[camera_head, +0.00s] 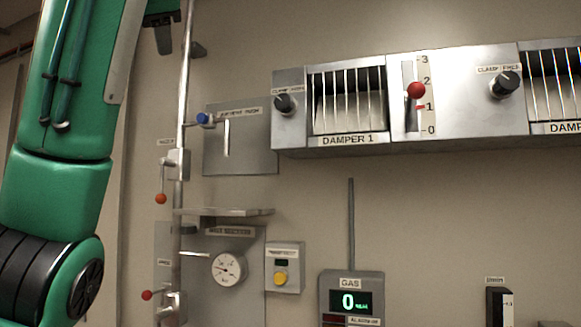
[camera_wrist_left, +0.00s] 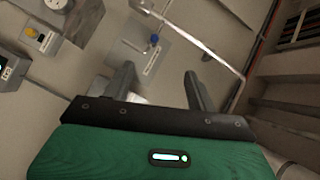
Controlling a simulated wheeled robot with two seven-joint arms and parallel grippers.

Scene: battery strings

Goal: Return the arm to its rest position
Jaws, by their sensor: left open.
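My left arm (camera_head: 62,150), green with black joints, fills the left side of the head view. Part of my left gripper (camera_head: 163,38) shows at the top edge there, dark and partly cut off. In the left wrist view my left gripper (camera_wrist_left: 158,80) has its two dark fingers apart, with nothing between them. It appears clear of the wall panel. My right gripper is not in view.
A vertical pipe (camera_head: 184,100) with red-knobbed valves runs beside my arm. A plate with a blue knob (camera_head: 203,118), a damper box (camera_head: 460,100), a round gauge (camera_head: 228,269), a yellow button (camera_head: 280,279) and a GAS display (camera_head: 349,302) are on the wall.

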